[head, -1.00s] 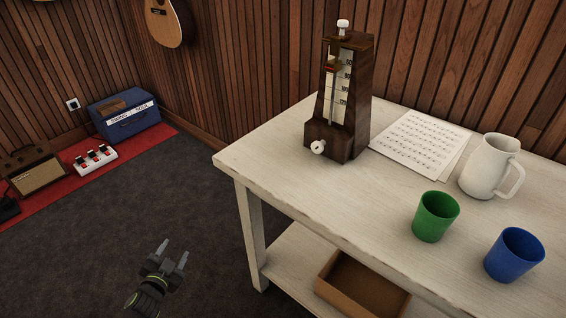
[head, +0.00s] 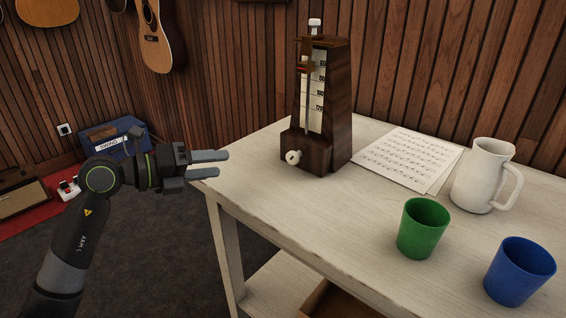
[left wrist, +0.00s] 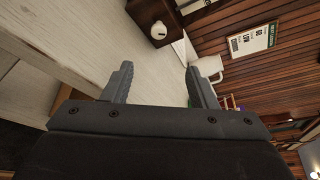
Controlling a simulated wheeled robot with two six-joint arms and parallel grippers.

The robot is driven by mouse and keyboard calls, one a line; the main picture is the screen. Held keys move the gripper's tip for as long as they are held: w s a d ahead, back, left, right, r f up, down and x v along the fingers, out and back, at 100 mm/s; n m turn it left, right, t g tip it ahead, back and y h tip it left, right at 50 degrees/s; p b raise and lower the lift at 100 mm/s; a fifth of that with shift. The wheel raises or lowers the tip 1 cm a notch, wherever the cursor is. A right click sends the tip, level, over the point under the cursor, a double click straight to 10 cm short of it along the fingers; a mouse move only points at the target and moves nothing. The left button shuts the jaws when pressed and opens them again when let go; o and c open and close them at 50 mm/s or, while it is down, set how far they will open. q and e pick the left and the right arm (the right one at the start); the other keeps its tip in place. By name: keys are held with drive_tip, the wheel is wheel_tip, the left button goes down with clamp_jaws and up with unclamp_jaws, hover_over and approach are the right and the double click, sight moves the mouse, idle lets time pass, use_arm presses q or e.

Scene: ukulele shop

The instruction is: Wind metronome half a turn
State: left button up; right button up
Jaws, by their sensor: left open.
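The dark wooden metronome (head: 325,105) stands upright on the white table (head: 270,215). Its pale winding knob (head: 293,157) sticks out low on the front. A white knob tops it, and a scale with a pendulum rod shows on its face. My left gripper (head: 212,164) is open and empty, left of the metronome and apart from it, by the table's left corner. In the left wrist view, the open fingers (left wrist: 160,85) point toward the metronome (left wrist: 148,12), whose winding knob (left wrist: 158,30) shows near the top, beyond the fingertips. My right gripper is not in view.
A music sheet (head: 408,160) lies right of the metronome. A white pitcher (head: 480,176), a green cup (head: 422,228) and a blue cup (head: 519,272) stand on the table's right. The tabletop in front of the metronome is clear. A blue case (head: 112,137) sits on the floor.

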sight(289, 158)
use_arm(q)
drive_tip(key=b+x, duration=0.2)
drive_tip(key=x, duration=1.4)
drive_tip(key=shift+w+d+f, duration=0.1)
drive_tip(key=shift+w+f, duration=0.05)
drive_tip(key=shift+f, duration=0.05)
drive_tip(key=shift+w+d+f, duration=0.1)
drive_tip(key=shift+w+d, duration=0.2)
drive_tip(key=shift+d, duration=0.05)
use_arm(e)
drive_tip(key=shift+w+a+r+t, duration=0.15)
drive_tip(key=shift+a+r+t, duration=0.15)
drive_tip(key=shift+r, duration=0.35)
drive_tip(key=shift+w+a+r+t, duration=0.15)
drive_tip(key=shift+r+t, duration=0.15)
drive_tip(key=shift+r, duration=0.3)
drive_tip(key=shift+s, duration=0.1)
use_arm(q)
drive_tip(key=c, duration=0.9)
drive_tip(key=shift+c, duration=0.4)
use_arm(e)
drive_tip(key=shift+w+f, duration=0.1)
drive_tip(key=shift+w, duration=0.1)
